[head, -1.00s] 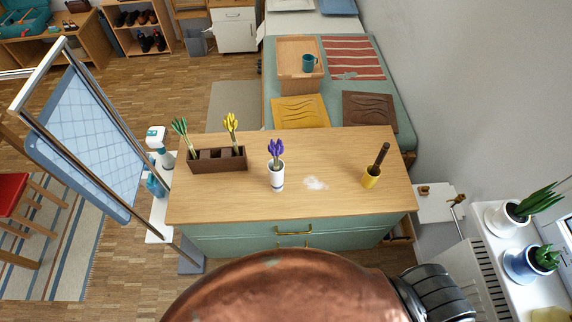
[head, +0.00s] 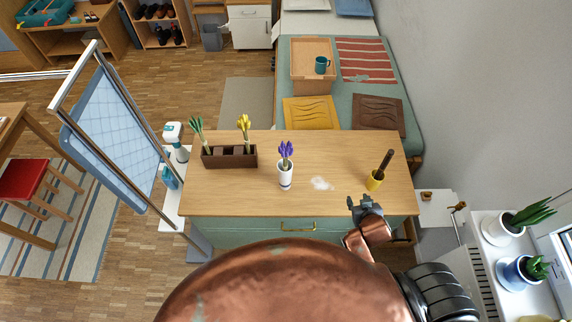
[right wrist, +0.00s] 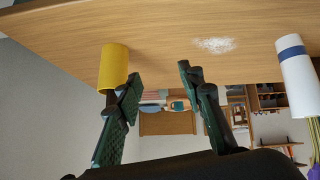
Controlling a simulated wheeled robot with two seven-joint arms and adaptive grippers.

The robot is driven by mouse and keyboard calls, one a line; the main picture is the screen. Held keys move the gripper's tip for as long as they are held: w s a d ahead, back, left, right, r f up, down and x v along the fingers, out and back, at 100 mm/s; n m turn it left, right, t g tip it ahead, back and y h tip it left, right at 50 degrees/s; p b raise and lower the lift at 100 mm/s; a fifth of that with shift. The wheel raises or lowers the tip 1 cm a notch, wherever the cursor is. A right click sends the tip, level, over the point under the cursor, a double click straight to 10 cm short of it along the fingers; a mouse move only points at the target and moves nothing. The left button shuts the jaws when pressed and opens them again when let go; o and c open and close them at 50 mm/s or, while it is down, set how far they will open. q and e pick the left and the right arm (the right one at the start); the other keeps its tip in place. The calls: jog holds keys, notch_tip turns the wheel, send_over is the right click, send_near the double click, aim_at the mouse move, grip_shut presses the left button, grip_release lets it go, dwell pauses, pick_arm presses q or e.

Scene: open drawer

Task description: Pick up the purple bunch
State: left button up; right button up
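The purple bunch (head: 286,149) stands upright in a white cup with a blue band (head: 285,176) on the middle of the wooden dresser top (head: 330,204). In the right wrist view the cup (right wrist: 296,76) is at the right edge, with a little of the purple bunch (right wrist: 314,173) at the bottom corner. My right gripper (head: 364,203) is at the dresser's front edge, to the right of the cup and apart from it. The right wrist view shows its fingers (right wrist: 155,80) spread with nothing between them. My left gripper is not in view.
A yellow cup (head: 374,182) with a dark brush-like item stands at the right on the dresser. A brown box (head: 229,161) with green and yellow bunches is at the left. A white powdery patch (head: 321,184) lies right of the white cup.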

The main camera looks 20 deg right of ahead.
jog(key=w+a+r+n+t+y, duration=0.2)
jog(key=w+a+r+t, duration=0.2)
jog(key=w+r+t, duration=0.75)
jog(key=n+g+y, duration=0.6)
jog(key=n+y, duration=0.1)
jog(key=y, duration=0.5)
send_near(285, 157)
jog(key=w+a+f, duration=0.1)
jog(key=w+f, duration=0.2)
jog(key=shift+w+a+r, duration=0.2)
jog(key=shift+w+a, duration=0.1)
jog(key=shift+a, duration=0.05)
jog(key=x, duration=0.7)
jog(key=shift+w+p, duration=0.2)
jog(key=shift+p, duration=0.2)
jog(key=shift+c, duration=0.7)
grip_shut()
